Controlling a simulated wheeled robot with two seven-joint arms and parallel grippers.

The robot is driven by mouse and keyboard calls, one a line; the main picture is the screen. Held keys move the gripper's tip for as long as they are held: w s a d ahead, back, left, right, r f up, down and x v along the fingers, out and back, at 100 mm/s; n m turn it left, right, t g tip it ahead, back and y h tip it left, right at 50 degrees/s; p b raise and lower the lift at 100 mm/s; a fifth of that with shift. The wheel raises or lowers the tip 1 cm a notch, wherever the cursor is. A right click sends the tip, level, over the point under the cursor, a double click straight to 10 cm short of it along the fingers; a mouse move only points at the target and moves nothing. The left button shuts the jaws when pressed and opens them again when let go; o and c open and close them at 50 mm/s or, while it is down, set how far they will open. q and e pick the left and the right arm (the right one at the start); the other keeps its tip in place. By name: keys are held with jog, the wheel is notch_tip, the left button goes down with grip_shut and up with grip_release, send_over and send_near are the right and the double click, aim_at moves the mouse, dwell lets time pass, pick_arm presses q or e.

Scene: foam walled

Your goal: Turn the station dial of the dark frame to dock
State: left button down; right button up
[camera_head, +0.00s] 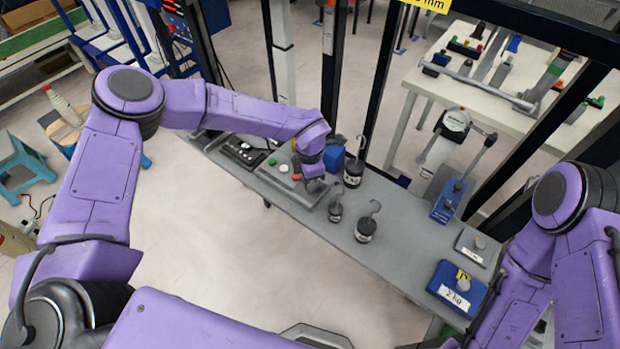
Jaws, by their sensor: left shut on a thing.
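A grey control panel (300,194) lies on the left part of the long grey bench, with a green, a white and a red button on its face. My left gripper (311,178) reaches down onto this panel, just right of the red button. It is shut on what appears to be the station dial, which the gripper and wrist hide, so its setting cannot be read. The dark frame (330,95) stands behind the bench as tall dark posts. My right arm shows at the right edge, but its gripper is not visible.
Several black hooked weights (366,229) stand right of the panel, close to my left gripper. A blue box (334,158) sits behind it. A blue 2 kg block (456,287) lies at the bench's right end.

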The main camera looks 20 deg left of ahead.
pick_arm(q)
jog(key=shift+m, duration=0.4)
jog(key=c, duration=0.9)
grip_release()
jog(key=shift+a, duration=0.1)
jog(key=shift+w+r, duration=0.1)
jog(key=shift+r, duration=0.25)
notch_tip(320, 180, up, 10)
jog(key=b, duration=0.2)
jog(key=shift+a+b, duration=0.1)
jog(key=shift+b, duration=0.2)
jog(key=shift+f, duration=0.1)
